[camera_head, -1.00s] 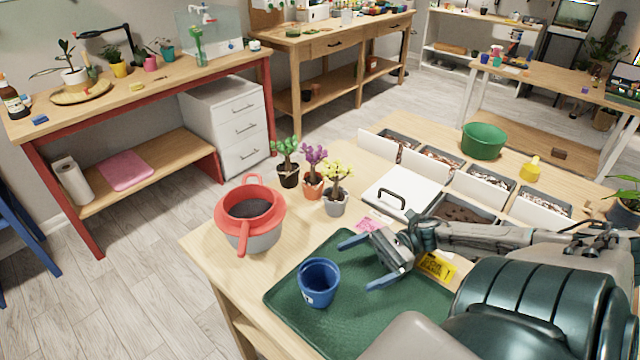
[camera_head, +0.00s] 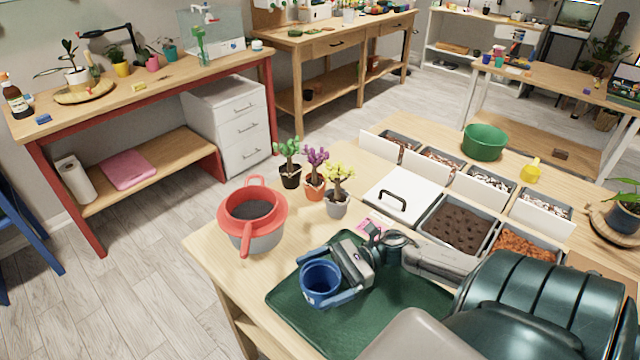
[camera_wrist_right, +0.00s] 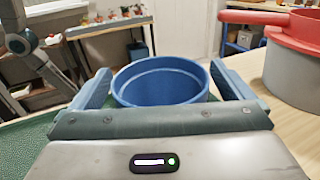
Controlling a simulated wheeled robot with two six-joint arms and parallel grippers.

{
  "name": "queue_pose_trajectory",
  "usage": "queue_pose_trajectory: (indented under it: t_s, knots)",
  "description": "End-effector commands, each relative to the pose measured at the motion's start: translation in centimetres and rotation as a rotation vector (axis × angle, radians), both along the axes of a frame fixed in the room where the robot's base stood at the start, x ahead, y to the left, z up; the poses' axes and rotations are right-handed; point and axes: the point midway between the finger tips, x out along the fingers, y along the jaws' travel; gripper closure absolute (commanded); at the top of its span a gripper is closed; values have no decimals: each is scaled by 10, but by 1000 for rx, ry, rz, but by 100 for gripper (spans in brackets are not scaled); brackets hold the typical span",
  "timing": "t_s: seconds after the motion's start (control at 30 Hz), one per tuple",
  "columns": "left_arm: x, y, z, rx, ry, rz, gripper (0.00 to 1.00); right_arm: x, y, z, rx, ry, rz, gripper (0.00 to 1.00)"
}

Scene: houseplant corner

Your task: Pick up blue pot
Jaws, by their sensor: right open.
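The blue pot (camera_head: 321,284) stands upright on the green mat (camera_head: 392,310), near the mat's left part. It also shows in the right wrist view (camera_wrist_right: 160,84), where its open rim lies between the two blue fingers. My right gripper (camera_head: 326,275) is open around the pot, one finger on each side. In the right wrist view a small gap shows on either side of the rim, and the pot's lower part is hidden behind the gripper body. My left gripper is not in view.
A grey pot with a red sieve (camera_head: 252,217) stands left of the mat, close to the gripper. Three small potted plants (camera_head: 314,186) stand behind. Soil bins (camera_head: 456,226) and a lidded box (camera_head: 403,195) lie to the right.

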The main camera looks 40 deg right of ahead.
Motion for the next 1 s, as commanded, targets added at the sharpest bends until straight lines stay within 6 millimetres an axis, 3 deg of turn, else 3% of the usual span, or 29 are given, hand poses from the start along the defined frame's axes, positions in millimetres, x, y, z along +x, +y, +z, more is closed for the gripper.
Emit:
queue_pose_trajectory:
  t_s: [0.2, 0.43, 0.77, 1.0]
  knots:
    - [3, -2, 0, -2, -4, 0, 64, 0, 0, 0, -1, 0, 0, 0]
    - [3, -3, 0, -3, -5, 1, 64, 0, 0, 0, -1, 0, 0, 43]
    - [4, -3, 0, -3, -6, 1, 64, 0, 0, 2, -1, -1, 1, 43]
    - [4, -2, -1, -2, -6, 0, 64, -1, 0, 24, -4, -1, 4, 43]
